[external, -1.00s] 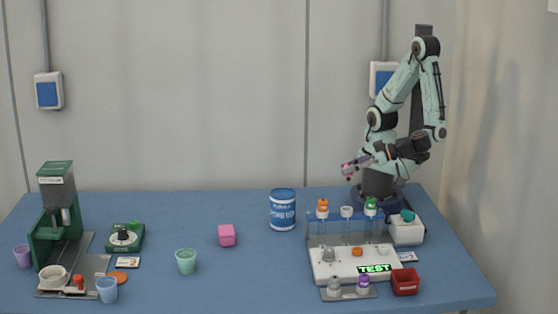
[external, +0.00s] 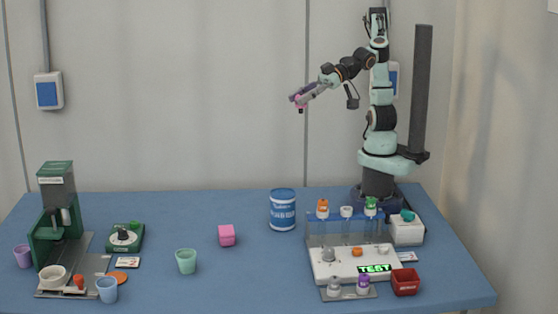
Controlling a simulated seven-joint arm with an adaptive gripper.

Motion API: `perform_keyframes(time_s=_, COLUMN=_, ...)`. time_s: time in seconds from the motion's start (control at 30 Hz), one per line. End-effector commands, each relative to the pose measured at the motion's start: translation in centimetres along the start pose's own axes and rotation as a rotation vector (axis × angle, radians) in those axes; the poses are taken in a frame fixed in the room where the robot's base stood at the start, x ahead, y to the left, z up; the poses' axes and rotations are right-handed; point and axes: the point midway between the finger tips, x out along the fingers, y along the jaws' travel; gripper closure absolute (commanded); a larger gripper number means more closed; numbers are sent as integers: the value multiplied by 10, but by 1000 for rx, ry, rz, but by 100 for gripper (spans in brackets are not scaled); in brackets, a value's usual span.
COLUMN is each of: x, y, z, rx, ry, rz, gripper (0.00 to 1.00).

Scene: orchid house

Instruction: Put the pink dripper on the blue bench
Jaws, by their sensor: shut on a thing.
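My gripper (external: 298,102) is high above the blue bench (external: 180,217), left of my arm's base and in front of the wall. It is shut on a small pink thing, which I take to be the pink dripper (external: 301,107); its dark tip points down. The dripper is small here and partly hidden by the fingers. It is well clear of the bench top.
A blue-and-white tin (external: 283,210) stands near the back edge, below my gripper. A pink cube (external: 227,236) and a green cup (external: 186,261) are mid-bench. A tube rack (external: 345,228) stands right; a green machine (external: 55,215) stands left.

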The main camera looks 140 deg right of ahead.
Motion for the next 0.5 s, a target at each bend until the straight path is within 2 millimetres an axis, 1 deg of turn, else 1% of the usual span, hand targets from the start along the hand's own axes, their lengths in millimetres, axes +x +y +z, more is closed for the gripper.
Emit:
perform_keyframes(time_s=0.07, x=1, y=6, z=-4, rx=-3, ry=0, rz=-12, gripper=92)
perform_keyframes(time_s=0.17, x=1, y=22, z=-7, rx=4, ry=-1, rz=7, gripper=92)
perform_keyframes(time_s=0.23, x=1, y=38, z=-2, rx=8, ry=-4, rz=16, gripper=92)
perform_keyframes(time_s=0.3, x=-1, y=46, z=7, rx=-5, ry=-4, rz=-13, gripper=92)
perform_keyframes(time_s=0.37, x=-3, y=47, z=15, rx=-23, ry=-4, rz=-55, gripper=92)
perform_keyframes(time_s=0.47, x=-8, y=41, z=28, rx=-55, ry=-5, rz=-136, gripper=92)
perform_keyframes(time_s=0.5, x=-10, y=35, z=33, rx=-74, ry=-6, rz=-177, gripper=92)
